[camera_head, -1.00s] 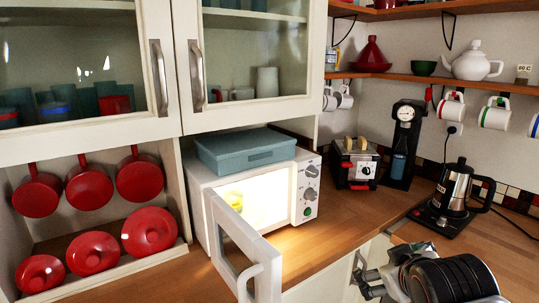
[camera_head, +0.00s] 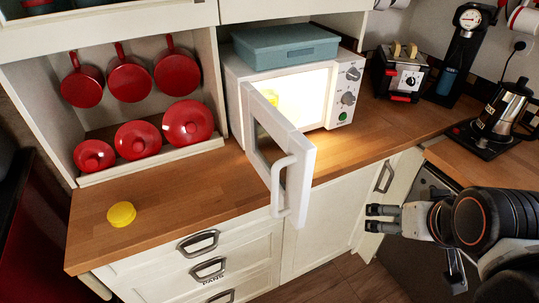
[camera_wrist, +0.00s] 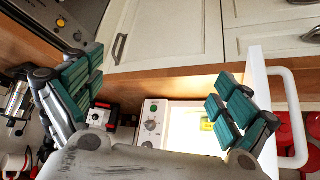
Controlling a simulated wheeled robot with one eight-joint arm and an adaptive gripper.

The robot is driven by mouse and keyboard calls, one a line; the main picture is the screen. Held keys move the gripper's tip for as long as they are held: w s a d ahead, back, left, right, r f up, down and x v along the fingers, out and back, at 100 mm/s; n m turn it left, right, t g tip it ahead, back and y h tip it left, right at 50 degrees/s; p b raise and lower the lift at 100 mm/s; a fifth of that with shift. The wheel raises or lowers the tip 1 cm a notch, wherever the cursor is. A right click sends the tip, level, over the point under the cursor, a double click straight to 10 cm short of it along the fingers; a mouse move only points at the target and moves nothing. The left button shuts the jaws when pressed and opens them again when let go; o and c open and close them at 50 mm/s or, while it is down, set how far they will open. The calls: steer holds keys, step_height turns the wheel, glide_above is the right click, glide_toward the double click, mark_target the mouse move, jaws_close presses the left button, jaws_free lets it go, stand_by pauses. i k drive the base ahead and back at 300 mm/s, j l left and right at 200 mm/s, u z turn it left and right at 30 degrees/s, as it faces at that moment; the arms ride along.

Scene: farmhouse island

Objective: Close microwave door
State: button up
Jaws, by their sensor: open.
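The white microwave (camera_head: 343,118) stands on the wooden counter with its inside lit up. Its door (camera_head: 258,140) is swung wide open and sticks out toward me past the counter's front edge. The door handle (camera_head: 283,182) is a white bar on the door's outer side. My gripper (camera_head: 370,218) is open and empty, to the right of the door and apart from it, in front of the cabinets. In the wrist view the teal-padded fingers (camera_wrist: 155,95) are spread, with the door (camera_wrist: 258,85) and handle (camera_wrist: 294,105) beyond the right finger.
A blue-grey box (camera_head: 285,47) lies on the microwave. A toaster (camera_head: 402,75) and coffee pot (camera_head: 503,108) stand to the right. A yellow object (camera_head: 121,214) and several red pots are to the left. Drawers with handles (camera_head: 198,242) are below the counter.

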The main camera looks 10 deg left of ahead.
mark_target(261, 156)
steer(key=k+j, duration=0.25)
steer(key=k+j+u, duration=0.1)
steer(key=u, duration=1.5)
